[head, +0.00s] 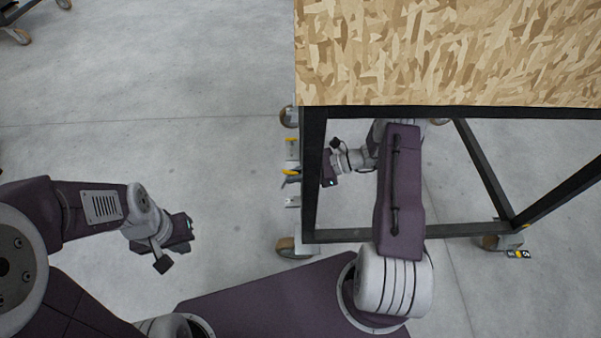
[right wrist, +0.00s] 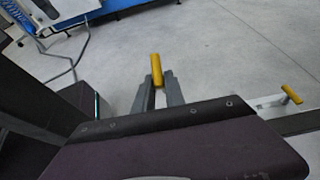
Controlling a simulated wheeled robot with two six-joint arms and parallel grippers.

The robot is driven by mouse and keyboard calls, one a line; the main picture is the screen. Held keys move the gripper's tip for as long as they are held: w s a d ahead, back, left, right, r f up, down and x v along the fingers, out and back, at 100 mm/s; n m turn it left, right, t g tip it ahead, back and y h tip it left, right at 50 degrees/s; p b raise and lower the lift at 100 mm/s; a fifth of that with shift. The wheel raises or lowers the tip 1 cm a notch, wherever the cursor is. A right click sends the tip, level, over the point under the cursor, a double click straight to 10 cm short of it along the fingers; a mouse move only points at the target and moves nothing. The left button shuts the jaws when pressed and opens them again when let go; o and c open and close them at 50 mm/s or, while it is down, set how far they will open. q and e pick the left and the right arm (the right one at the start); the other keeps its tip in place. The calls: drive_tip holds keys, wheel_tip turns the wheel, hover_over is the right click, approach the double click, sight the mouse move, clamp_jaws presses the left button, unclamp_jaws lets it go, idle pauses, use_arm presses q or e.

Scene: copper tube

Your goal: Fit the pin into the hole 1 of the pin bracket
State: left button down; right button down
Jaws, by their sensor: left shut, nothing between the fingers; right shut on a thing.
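A yellow pin (head: 290,172) is at the left side of the wooden-topped cart. My right gripper (head: 290,182) is shut on it; the fingers show partly behind the cart's dark post. In the right wrist view the pin (right wrist: 156,70) stands out from between the grey fingertips (right wrist: 158,92). Pale brackets stick out from the post: an upper one (head: 291,150) with a yellow piece at it, and a lower one (head: 292,202) with no yellow visible. The holes are too small to make out. My left gripper (head: 186,234) is shut and empty over open floor, far from the cart.
The cart's dark frame (head: 314,170) surrounds my right forearm, with the wooden top (head: 450,50) above. A pale bracket (right wrist: 268,101) with a yellow piece (right wrist: 291,94) is at the right of the right wrist view. Floor left of the cart is clear.

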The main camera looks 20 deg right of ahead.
drive_tip(key=shift+r+p, duration=0.15)
drive_tip(key=shift+p, duration=0.3)
drive_tip(key=g+h+p, duration=0.1)
drive_tip(key=h+p, duration=0.2)
drive_tip(key=p, duration=0.2)
drive_tip(key=shift+d, duration=0.15)
drive_tip(key=shift+h, duration=0.4)
drive_tip(key=shift+d+f+b, duration=0.1)
drive_tip(key=shift+f+b, duration=2.2)
drive_tip(key=shift+f, duration=1.2)
drive_tip(key=shift+r+p, duration=0.1)
drive_tip(key=shift+p, duration=0.25)
drive_tip(key=shift+f, duration=0.25)
drive_tip(key=shift+f+b, duration=0.3)
drive_tip(key=shift+b, duration=0.1)
